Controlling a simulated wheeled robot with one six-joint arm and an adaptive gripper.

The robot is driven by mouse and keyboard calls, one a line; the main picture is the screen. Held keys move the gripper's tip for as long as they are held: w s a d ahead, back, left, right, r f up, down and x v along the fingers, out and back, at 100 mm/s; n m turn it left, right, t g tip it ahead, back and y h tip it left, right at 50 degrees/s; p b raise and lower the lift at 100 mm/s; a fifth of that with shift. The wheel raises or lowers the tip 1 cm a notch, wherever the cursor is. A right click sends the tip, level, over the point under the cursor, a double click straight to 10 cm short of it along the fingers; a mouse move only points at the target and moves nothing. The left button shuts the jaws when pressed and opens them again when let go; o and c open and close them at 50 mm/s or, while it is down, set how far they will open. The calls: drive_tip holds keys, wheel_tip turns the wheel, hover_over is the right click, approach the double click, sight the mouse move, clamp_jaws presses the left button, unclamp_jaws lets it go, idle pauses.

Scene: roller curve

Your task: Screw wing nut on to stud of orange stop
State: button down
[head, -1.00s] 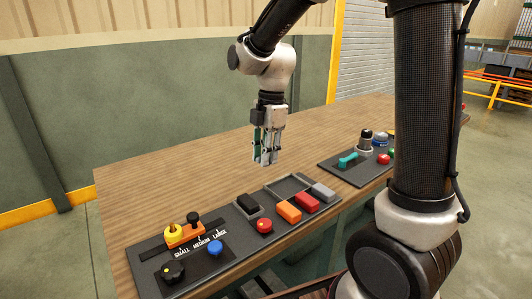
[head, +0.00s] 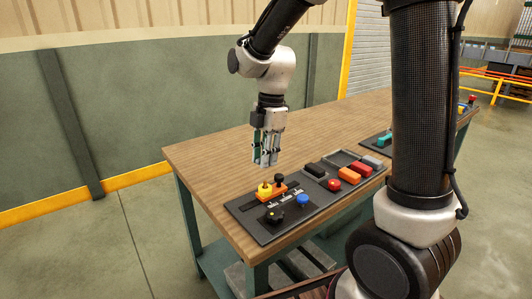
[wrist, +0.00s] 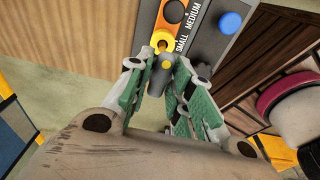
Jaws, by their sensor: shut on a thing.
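The orange stop (head: 279,187) sits on the left panel, with a black knob on it; it is partly cut off at the top of the wrist view (wrist: 172,12). Beside it is a yellow piece (head: 265,190) with a dark top, seen as a yellow ring in the wrist view (wrist: 160,40). My gripper (head: 265,164) points down, above and behind the panel. In the wrist view its fingers (wrist: 163,68) are shut on a small grey piece with a yellow spot, likely the wing nut (wrist: 160,77). The stud cannot be made out clearly.
The dark panel (head: 252,227) also carries a blue button (head: 302,200) and a black dial (head: 274,215). To its right are a red button (head: 334,184) and coloured blocks (head: 348,174). The wooden table top (head: 215,158) behind is clear.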

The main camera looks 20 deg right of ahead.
sight(265, 182)
drive_tip(key=shift+f, duration=2.5)
drive_tip(key=shift+d+f, duration=0.1)
drive_tip(key=shift+f, duration=0.7)
idle(0.8)
drive_tip(key=m, duration=0.5)
drive_tip(key=shift+t, duration=0.3)
drive_tip(key=shift+m, duration=1.2)
drive_tip(key=shift+m, duration=0.5)
drive_tip(key=shift+w+m+t, duration=0.1)
drive_tip(key=shift+m+t, duration=0.2)
drive_tip(key=shift+m, duration=0.7)
drive_tip(key=shift+r, duration=0.1)
